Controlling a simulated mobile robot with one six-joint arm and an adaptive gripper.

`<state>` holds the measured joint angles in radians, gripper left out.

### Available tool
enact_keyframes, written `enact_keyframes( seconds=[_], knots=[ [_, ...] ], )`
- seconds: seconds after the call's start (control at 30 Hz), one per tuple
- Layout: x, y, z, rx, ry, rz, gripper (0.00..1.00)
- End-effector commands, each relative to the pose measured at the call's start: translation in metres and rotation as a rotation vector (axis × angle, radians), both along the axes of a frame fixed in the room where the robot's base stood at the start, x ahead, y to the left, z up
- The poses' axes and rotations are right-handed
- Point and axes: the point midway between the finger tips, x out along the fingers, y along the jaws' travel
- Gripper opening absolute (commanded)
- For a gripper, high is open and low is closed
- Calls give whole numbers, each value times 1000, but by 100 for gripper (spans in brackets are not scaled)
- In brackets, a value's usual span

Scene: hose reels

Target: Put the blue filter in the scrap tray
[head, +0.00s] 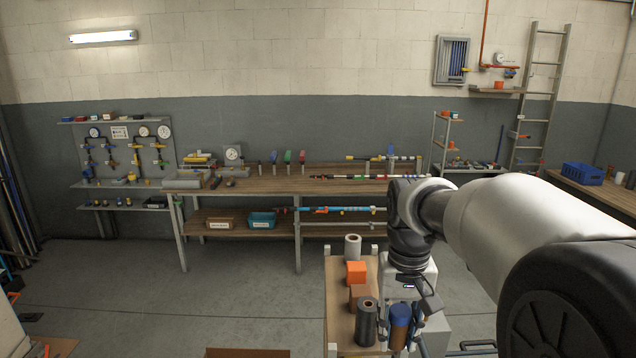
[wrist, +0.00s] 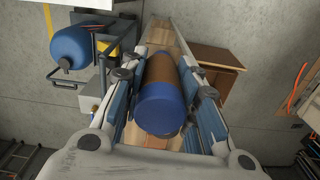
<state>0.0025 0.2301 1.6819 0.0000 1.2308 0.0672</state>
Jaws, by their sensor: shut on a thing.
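The blue filter (wrist: 162,108) is a cylinder with blue ends and a brown middle band. In the wrist view it lies between the two blue-padded fingers of my gripper (wrist: 164,88), which is shut on it. In the head view the filter (head: 399,322) is upright at the right side of the narrow wooden-topped cart, with my gripper (head: 406,328) around it. I cannot tell whether its base touches the cart. I cannot pick out the scrap tray for certain in either view.
The cart (head: 340,300) also bears a dark roll (head: 366,322), an orange block (head: 356,272), a brown block (head: 358,296) and a pale roll (head: 352,247). A long workbench (head: 270,185) stands along the back wall. A blue crate (head: 582,174) is on the right bench. Open floor lies left of the cart.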

Motion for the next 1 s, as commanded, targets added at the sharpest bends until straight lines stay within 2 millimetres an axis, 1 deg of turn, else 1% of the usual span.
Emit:
enact_keyframes(
  seconds=[0.03, 0.17, 0.3, 0.4, 0.5, 0.6, 0.7, 0.77, 0.87, 0.97, 1.0],
  knots=[
    [2, 0, -21, 0, 0, -12, 5],
    [8, 0, -63, 0, 2, -55, 5],
    [15, 1, -112, -1, 2, -109, 5],
    [20, 1, -144, -1, 1, -145, 5],
    [24, 1, -170, -1, 0, -177, 5],
    [27, 1, -190, -1, -1, -202, 5],
    [29, 1, -202, -2, -1, -219, 5],
    [29, 1, -206, -2, -1, -224, 5],
    [26, 1, -221, -2, 3, -209, 5],
    [16, 1, -250, -2, 8, -153, 5],
    [10, 1, -265, -1, 9, -123, 5]
  ],
)
